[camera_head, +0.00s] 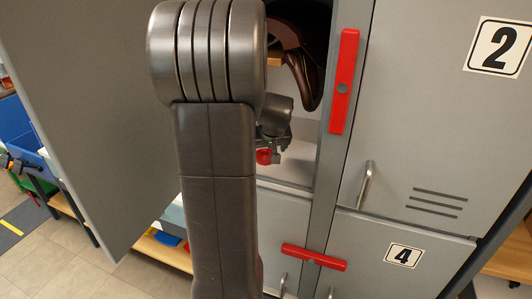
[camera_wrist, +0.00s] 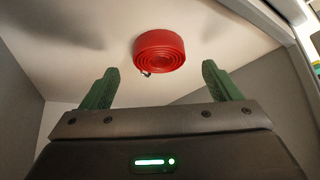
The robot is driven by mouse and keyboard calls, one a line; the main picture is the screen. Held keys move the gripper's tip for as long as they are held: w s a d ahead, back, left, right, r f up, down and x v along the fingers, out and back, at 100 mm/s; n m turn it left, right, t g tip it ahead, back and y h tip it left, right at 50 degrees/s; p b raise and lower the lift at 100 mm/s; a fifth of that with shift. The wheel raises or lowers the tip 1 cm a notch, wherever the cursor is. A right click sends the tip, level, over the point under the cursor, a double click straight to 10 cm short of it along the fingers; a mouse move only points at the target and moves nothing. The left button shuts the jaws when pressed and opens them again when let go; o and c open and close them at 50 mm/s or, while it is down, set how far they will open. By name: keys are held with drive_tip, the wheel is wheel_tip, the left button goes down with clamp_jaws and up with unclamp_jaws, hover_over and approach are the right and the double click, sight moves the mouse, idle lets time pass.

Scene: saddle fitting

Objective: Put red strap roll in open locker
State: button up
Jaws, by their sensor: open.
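The red strap roll (camera_wrist: 159,51) rests flat on the pale floor of the open locker (camera_wrist: 225,40), its coiled face showing in the wrist view, which looks upside down. My gripper (camera_wrist: 159,78) is open, with its two green fingers apart and nothing between them. The roll lies beyond the fingertips, roughly centred between them and apart from both. In the head view, a small red part of the roll (camera_head: 264,156) shows beside my dark wrist, inside the open locker (camera_head: 300,162). My arm hides most of the roll and the fingers there.
The open grey door (camera_head: 90,110) stands to the left. A dark brown saddle (camera_head: 305,75) hangs in the locker above my wrist. Closed doors 2 (camera_head: 415,120) and 4 (camera_head: 370,265) are on the right. A red latch bar (camera_head: 344,80) is on the frame beside the opening.

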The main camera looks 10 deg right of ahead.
drive_tip(key=v, duration=0.8)
drive_tip(key=shift+r, duration=0.25)
drive_tip(key=shift+s, duration=0.1)
drive_tip(key=shift+s+a, duration=0.1)
drive_tip(key=shift+a, duration=0.05)
